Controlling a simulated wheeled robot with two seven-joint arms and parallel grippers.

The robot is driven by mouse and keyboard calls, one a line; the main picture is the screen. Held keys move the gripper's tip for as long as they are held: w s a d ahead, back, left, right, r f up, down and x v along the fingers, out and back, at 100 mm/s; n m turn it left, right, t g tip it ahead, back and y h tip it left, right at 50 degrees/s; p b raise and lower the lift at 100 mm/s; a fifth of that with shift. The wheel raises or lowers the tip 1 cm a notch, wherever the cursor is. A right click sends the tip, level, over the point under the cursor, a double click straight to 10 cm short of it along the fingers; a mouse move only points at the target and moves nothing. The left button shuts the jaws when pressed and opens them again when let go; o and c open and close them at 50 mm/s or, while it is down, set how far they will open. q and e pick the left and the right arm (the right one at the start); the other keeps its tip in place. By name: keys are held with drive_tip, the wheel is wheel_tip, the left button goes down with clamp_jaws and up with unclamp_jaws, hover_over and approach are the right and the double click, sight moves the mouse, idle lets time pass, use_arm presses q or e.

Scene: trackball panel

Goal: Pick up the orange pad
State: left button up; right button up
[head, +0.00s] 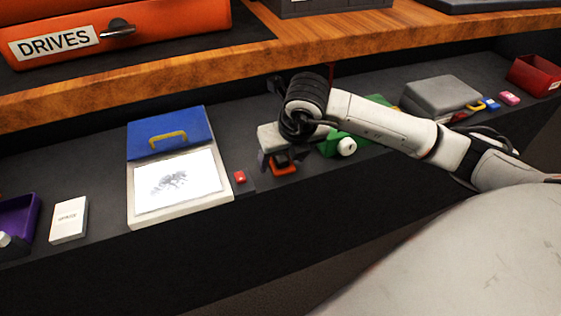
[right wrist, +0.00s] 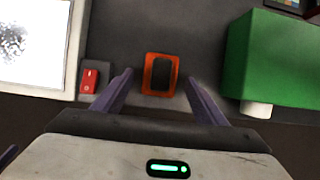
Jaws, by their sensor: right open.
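The orange pad (right wrist: 148,74) is a small orange rectangle with a dark rounded centre, lying on the dark shelf. In the right wrist view it sits between and a little beyond the fingertips of my right gripper (right wrist: 160,80), which is open and empty. In the head view my right gripper (head: 281,158) points down over the orange pad (head: 284,170) and partly hides it. I cannot tell the exact height of the fingertips above it. My left gripper is not in view.
A red switch (right wrist: 89,80) and a white panel with a drawing (head: 180,182) are left of the pad. A green box (right wrist: 275,60) with a white knob (head: 347,146) is close on the right. The shelf's front edge is near. A wooden ledge (head: 200,80) runs behind.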

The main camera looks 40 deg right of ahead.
drive_tip(key=c, duration=1.1)
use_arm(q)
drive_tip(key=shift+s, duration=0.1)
use_arm(e)
drive_tip(key=shift+c, duration=0.2)
drive_tip(key=shift+r, duration=0.1)
